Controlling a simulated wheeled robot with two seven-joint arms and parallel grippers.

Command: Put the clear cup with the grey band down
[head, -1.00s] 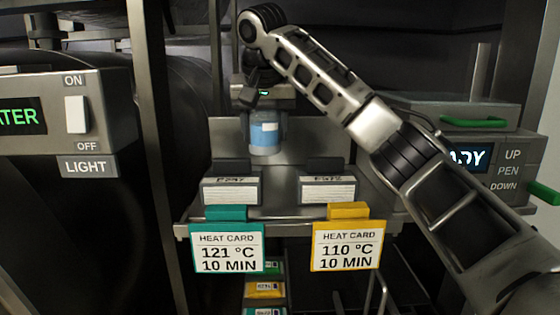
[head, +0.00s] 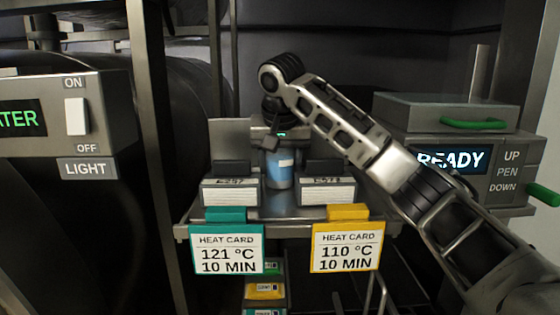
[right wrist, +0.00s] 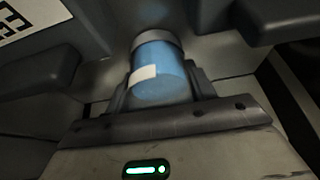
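The clear cup with the grey band (head: 280,172) holds blue contents and has a pale label. In the head view it is upright, between and behind the two white card boxes. My right gripper (head: 275,147) is above it and shut on it. In the right wrist view the cup (right wrist: 160,75) lies between the fingers, with its grey band at the far end. I cannot tell whether its base touches the metal shelf (head: 268,213). My left gripper is not in view.
The left white box (head: 230,192) and right white box (head: 328,191) stand close on either side of the cup. A teal heat card (head: 227,250) and a yellow heat card (head: 347,248) hang at the shelf's front edge. A READY panel (head: 452,160) is at right.

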